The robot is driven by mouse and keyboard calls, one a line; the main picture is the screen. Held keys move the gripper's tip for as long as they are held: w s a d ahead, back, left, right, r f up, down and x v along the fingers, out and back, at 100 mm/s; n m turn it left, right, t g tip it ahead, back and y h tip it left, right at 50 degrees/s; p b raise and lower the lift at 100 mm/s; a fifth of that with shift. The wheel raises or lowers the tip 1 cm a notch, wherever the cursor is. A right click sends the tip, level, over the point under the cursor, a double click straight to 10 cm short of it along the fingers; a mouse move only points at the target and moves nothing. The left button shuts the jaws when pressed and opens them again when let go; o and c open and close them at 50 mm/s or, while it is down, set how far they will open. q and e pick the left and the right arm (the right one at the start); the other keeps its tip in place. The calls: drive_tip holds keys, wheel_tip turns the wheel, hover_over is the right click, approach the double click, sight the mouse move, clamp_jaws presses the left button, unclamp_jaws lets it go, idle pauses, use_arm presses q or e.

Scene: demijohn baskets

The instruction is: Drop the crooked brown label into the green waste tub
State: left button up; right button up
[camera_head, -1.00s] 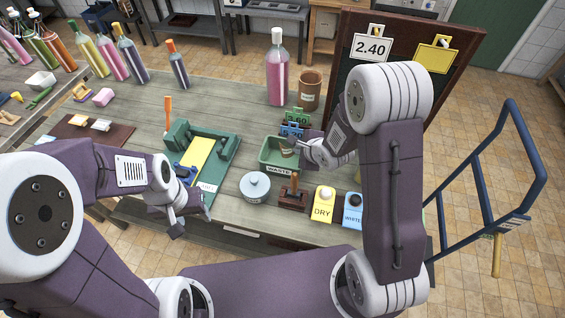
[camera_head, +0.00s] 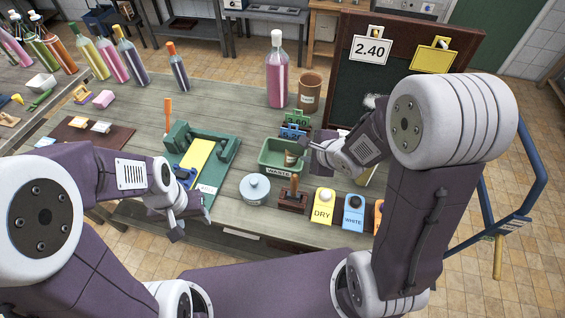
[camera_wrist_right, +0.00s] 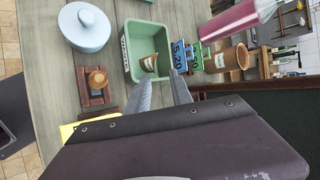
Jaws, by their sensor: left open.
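The green waste tub (camera_head: 268,168) stands on the bench right of centre; it also shows in the right wrist view (camera_wrist_right: 133,62). A small curled brown label (camera_head: 291,158) with a pale patch is inside the tub against its right side; it shows too in the right wrist view (camera_wrist_right: 149,63). My right gripper (camera_head: 306,158) is just right of the tub. In the wrist view its two fingers (camera_wrist_right: 160,82) are apart with nothing between them, close to the tub's rim. My left gripper (camera_head: 192,220) is open and empty at the bench's front edge, before the green fixture.
Left of the tub are a green fixture with a yellow sheet (camera_head: 199,158) and a lidded blue-grey pot (camera_head: 255,189). A stamp (camera_head: 293,195) and DRY (camera_head: 322,207) and WHITE (camera_head: 353,212) blocks stand in front. Behind are a pink bottle (camera_head: 277,75), brown jar (camera_head: 310,92) and price board (camera_head: 400,80).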

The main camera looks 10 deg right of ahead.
drive_tip(key=shift+s+d+r, duration=0.1)
drive_tip(key=shift+s+r, duration=0.05)
drive_tip(key=shift+r, duration=0.05)
idle(0.4)
drive_tip(key=s+d+f+n+g+h, duration=0.1)
drive_tip(key=s+f+n+g, duration=0.1)
drive_tip(key=s+n, duration=0.5)
drive_tip(key=s+d+f+n+g+h, duration=0.1)
drive_tip(key=s+n+g, duration=0.4)
drive_tip(key=n, duration=0.7)
drive_tip(key=s, duration=0.2)
drive_tip(key=shift+s+d+f+n, duration=0.35)
drive_tip(key=shift+n, duration=0.05)
